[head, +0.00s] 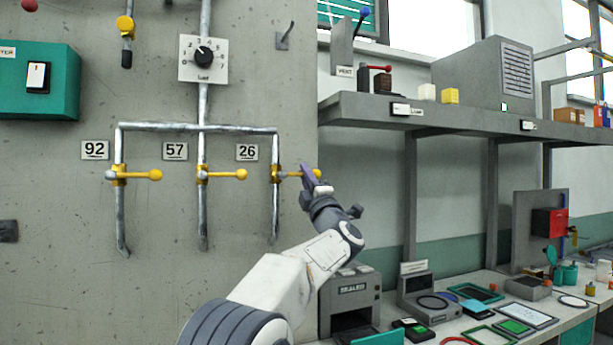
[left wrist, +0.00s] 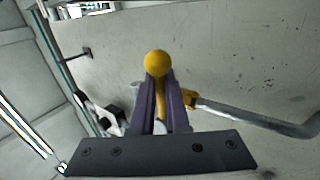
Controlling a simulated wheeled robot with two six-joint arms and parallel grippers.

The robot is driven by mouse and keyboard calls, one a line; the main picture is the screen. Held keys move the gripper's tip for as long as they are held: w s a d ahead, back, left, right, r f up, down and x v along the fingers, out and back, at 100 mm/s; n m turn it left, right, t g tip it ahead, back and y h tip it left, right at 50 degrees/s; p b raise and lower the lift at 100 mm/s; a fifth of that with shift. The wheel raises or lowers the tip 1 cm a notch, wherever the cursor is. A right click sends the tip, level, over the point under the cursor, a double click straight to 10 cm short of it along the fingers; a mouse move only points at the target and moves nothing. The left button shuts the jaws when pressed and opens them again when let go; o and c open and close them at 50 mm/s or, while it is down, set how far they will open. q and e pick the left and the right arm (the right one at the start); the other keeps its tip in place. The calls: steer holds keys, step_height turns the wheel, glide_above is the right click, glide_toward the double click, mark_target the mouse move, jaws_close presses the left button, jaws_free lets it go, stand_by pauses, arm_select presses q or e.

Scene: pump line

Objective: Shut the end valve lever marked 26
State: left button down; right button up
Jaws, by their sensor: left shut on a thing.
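The yellow valve lever under the 26 plate (head: 247,152) is the rightmost of three on the wall pipes. This lever (head: 290,174) points right, across its vertical pipe (head: 276,215). My left gripper (head: 308,174) is shut on the lever near its outer end. In the left wrist view the lever's yellow ball knob (left wrist: 156,62) shows beyond the fingertips (left wrist: 160,85), with the yellow bar between the purple fingers. The valve body (left wrist: 189,100) and grey pipe (left wrist: 260,121) lie to the right there. My right gripper is not in view.
Levers under plates 57 (head: 175,151) and 92 (head: 95,150) also point right. A dial (head: 204,57) sits above on the main pipe. A grey shelf (head: 365,108) and a crowded bench (head: 470,325) stand to the right. A small wall hook (head: 285,38) is above plate 26.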

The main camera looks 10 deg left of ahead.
arm_select(q)
steer(key=shift+r, duration=0.15)
steer(key=c, duration=0.9)
jaws_free()
steer(key=shift+s+d+f, duration=0.1)
steer(key=shift+s+f, duration=0.15)
steer(key=shift+f, duration=0.1)
steer(key=b+v, duration=0.4)
steer(key=v, duration=0.5)
steer(key=shift+s+d+f+b, duration=0.15)
steer(key=shift+s+b, duration=0.15)
steer(key=shift+b, duration=0.05)
